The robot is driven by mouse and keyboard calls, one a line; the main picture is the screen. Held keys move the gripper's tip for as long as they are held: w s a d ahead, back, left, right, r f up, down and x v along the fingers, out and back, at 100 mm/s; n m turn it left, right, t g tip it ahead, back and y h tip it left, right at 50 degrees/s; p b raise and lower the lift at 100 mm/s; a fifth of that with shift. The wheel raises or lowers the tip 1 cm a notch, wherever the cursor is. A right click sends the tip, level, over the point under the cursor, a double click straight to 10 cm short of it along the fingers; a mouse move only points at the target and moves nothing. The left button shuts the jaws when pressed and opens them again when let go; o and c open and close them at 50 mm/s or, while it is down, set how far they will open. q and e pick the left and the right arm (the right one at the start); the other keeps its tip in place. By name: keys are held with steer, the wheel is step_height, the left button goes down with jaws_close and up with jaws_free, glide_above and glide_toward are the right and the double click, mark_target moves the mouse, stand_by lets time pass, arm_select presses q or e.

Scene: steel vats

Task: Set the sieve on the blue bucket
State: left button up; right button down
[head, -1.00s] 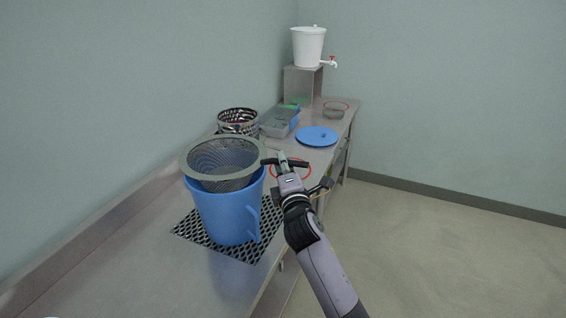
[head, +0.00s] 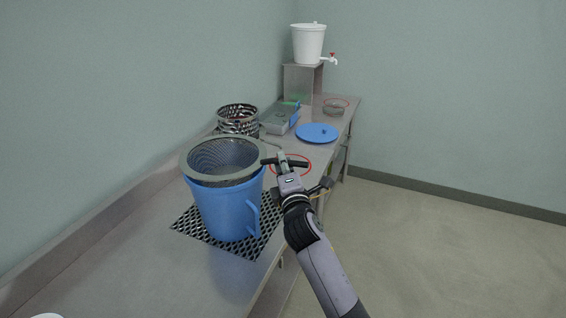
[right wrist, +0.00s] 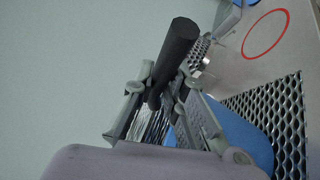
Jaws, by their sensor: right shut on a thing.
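The sieve (head: 224,162) is a grey mesh bowl with a wide rim and a dark handle. It sits over the mouth of the blue bucket (head: 228,208), its bowl mostly hidden inside; whether the rim touches the bucket all round I cannot tell. The bucket stands upright on a black perforated mat (head: 186,223). My right gripper (head: 284,165) is shut on the sieve's handle, just right of the bucket. In the right wrist view the dark handle (right wrist: 176,52) runs between the fingers, with the blue bucket (right wrist: 245,135) below. My left gripper is not in view.
On the steel bench (head: 130,265) stand a perforated basket (head: 238,112), a grey-blue tray (head: 280,120), a blue lid (head: 317,132) and a small sieve-like item (head: 334,107). A red ring (head: 303,171) marks the bench behind the gripper. A white tapped bucket (head: 308,44) stands at the back.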

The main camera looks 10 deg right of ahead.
step_height(320, 180, down, 2)
steer(key=shift+f+b, duration=0.1)
steer(key=shift+b, duration=0.75)
steer(key=c, duration=1.5)
jaws_free()
steer(key=shift+c, duration=0.2)
steer(key=shift+f, duration=0.1)
steer(key=shift+s, duration=0.15)
steer(key=s+f, duration=0.1)
steer(key=s, duration=1)
steer(key=shift+s+a, duration=0.2)
steer(key=shift+s, duration=0.2)
